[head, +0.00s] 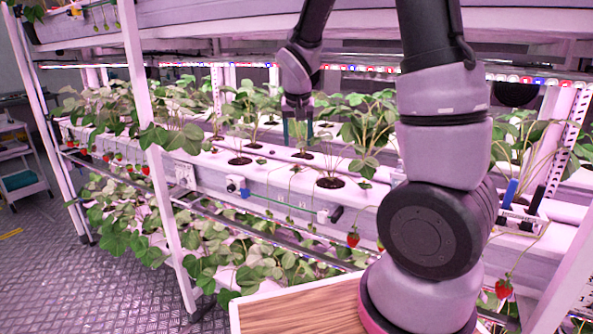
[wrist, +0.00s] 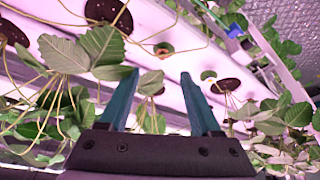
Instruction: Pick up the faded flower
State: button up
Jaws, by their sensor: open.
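My gripper (head: 297,135) reaches down over the white planting trough in the head view. In the wrist view its two teal fingers (wrist: 160,75) are apart, with no flower held between them. A small orange-brown bloom (wrist: 163,49), perhaps the faded flower, lies just beyond the fingertips, between their lines. A small white flower with a yellow centre (wrist: 208,76) is just right of the right fingertip, by a dark planting hole. A green leaf (wrist: 151,82) shows between the fingers, near the left one. I cannot make out either flower in the head view.
Strawberry plants (head: 368,125) stand close around my gripper. Ripe berries (head: 353,239) hang along the trough's front. A white rack post (head: 150,150) stands at left. A planting hole (head: 330,182) lies in the trough. A wooden-topped surface (head: 300,308) is at the front.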

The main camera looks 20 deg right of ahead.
aim_at(296, 165)
jog(key=x, duration=1)
jog(key=shift+w+a+f, duration=0.15)
jog(key=shift+f, duration=0.15)
grip_shut()
